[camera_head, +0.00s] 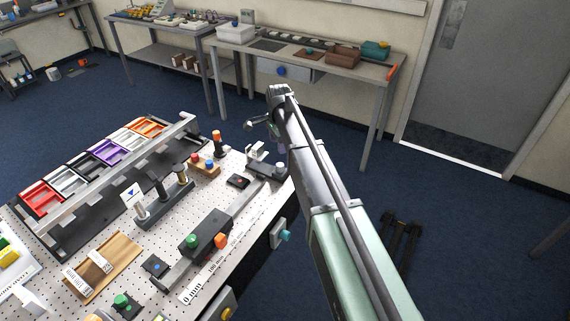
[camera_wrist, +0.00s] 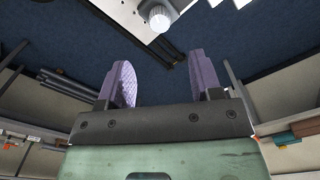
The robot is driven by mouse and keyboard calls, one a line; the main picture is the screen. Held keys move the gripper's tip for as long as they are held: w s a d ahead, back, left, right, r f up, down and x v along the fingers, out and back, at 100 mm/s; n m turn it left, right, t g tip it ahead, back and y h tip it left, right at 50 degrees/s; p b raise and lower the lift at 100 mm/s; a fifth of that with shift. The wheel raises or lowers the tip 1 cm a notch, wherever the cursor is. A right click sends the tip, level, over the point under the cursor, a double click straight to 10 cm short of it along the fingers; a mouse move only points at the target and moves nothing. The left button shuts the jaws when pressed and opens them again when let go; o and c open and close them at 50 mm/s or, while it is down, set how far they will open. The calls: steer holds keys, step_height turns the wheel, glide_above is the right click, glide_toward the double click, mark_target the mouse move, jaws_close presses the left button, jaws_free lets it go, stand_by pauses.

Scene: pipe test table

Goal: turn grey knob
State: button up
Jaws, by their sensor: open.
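The perforated table (camera_head: 120,230) carries several fixtures, including an orange-topped post (camera_head: 217,137) and a slide with a green knob (camera_head: 192,241). A teal knob (camera_head: 284,235) sticks out from its front side. Blue floor (camera_head: 480,225) lies open to the right.

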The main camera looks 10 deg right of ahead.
mark_target(280, 164)
step_height(280, 164, down, 11)
steer(key=b, duration=1)
steer(key=shift+r, duration=0.2)
steer(key=c, duration=0.9)
